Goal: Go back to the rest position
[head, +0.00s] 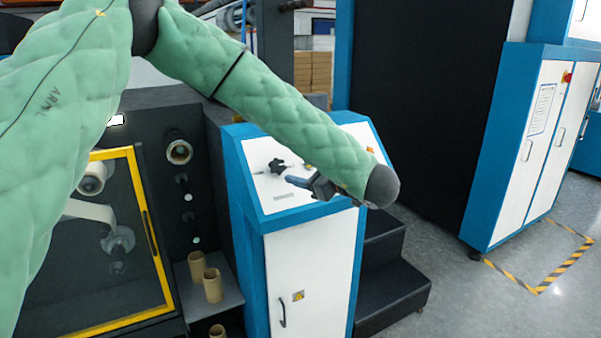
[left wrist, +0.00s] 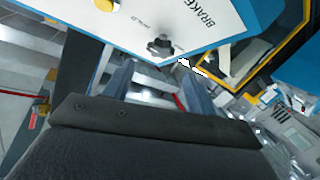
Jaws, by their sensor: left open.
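My left arm, in a green padded cover, reaches across the head view from the left. My left gripper (head: 312,184) is at its end, in front of the sloped panel of a blue and white control cabinet (head: 310,265). In the left wrist view its two fingers (left wrist: 155,85) stand apart with nothing between them. A black knob (head: 277,166) on the panel is left of the gripper; it also shows in the left wrist view (left wrist: 160,46), beyond the fingertips and apart from them. My right gripper is not in view.
A machine with a yellow-framed window (head: 150,235) stands at the left. Cardboard cores (head: 212,285) stand on a shelf beside the cabinet. Dark steps (head: 400,285) are right of it. A taller blue and white cabinet (head: 525,140) is at the right, with open floor (head: 470,310) in front.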

